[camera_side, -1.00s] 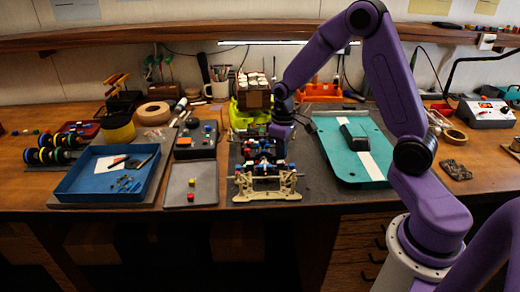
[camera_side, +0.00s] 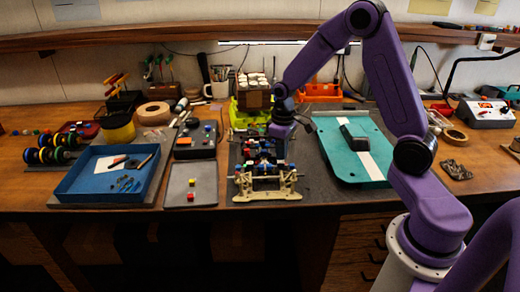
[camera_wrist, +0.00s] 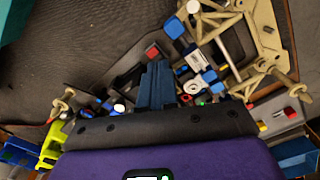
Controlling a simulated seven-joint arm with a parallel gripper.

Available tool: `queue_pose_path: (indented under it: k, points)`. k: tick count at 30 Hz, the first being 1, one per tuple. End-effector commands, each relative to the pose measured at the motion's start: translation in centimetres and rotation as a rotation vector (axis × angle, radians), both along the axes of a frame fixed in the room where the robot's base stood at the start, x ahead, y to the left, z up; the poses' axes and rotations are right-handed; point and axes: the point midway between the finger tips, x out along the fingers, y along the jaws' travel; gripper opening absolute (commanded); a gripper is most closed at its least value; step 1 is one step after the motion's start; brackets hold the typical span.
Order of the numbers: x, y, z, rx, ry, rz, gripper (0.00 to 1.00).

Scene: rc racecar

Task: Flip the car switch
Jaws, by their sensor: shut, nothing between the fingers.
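The car chassis (camera_side: 266,184) stands on a dark mat on the bench, below my arm in the side view. Its beige frame (camera_wrist: 265,35) fills the upper right of the wrist view, beside several small red, blue and white electronic parts (camera_wrist: 195,65). My gripper (camera_wrist: 158,72) is shut, its dark blue fingers together and holding nothing. It is low over the chassis, next to the electronic parts; I cannot tell whether it touches them. In the side view the fingers are hidden behind the wrist and car parts. I cannot make out which small part is the switch.
A blue tray (camera_side: 75,186) with loose parts is at the left, with a grey tray (camera_side: 177,190) holding small blocks nearer the car. A teal board (camera_side: 327,140) with a black box lies to the right. A yellow-green holder (camera_side: 236,118) stands behind.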

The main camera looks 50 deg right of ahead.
Motion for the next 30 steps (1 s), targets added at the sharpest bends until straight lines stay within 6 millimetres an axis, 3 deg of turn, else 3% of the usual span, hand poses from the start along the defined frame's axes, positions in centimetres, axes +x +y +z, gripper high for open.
queue_pose_path:
  k: [30]
  points:
    - [0.0, -0.01, -0.82, 0.0, 0.001, 0.0, 0.0]
